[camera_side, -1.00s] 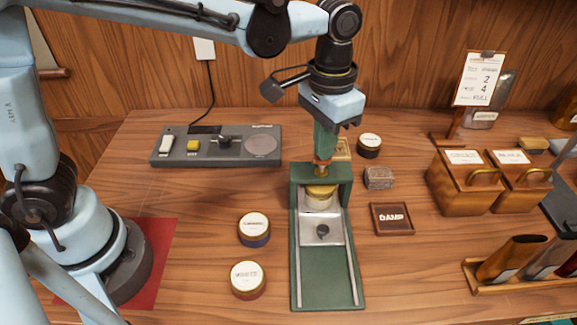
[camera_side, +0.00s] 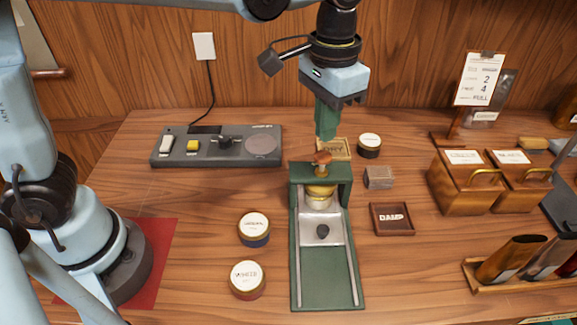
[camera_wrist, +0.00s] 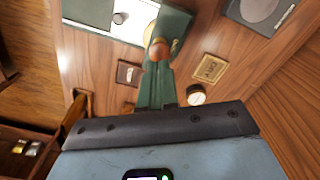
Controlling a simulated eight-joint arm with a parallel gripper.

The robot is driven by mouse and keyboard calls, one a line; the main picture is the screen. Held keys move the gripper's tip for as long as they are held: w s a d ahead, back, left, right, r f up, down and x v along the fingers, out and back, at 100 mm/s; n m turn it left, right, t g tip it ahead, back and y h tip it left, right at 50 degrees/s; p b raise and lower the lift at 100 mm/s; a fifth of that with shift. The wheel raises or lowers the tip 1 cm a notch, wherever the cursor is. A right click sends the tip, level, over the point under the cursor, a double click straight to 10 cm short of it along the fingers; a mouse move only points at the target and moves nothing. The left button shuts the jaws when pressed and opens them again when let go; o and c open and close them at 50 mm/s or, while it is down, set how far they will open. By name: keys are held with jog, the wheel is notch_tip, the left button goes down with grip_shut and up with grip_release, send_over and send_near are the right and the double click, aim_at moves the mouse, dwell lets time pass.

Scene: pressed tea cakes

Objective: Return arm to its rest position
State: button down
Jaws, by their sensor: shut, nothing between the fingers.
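My gripper (camera_side: 326,136) is shut and empty, with its green fingers pointing down above the back end of the green press (camera_side: 328,300). The fingertips are a little above and apart from the press's orange-brown knob (camera_side: 322,158). In the wrist view, the shut fingers (camera_wrist: 157,66) reach toward the same knob (camera_wrist: 158,48). A gold-rimmed round piece (camera_side: 320,191) sits under the press's bridge, at the back of its pale metal slide.
A grey device (camera_side: 215,158) stands at the back left. Two round tins (camera_side: 254,225) (camera_side: 247,277) lie left of the press. A DRY tray (camera_side: 335,149), small tin (camera_side: 369,141), textured block (camera_side: 379,177) and DAMP tray (camera_side: 392,228) are close by. Wooden boxes (camera_side: 463,190) stand right.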

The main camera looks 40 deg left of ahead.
jog(key=s+a+f+n+t, duration=0.1)
jog(key=s+a+t, duration=0.2)
jog(key=a, duration=0.5)
jog(key=s+a+f+n+t, duration=0.2)
jog(key=s+a+t, duration=0.2)
jog(key=a, duration=0.4)
jog(key=shift+s+a, duration=0.25)
jog(key=shift+a, duration=0.05)
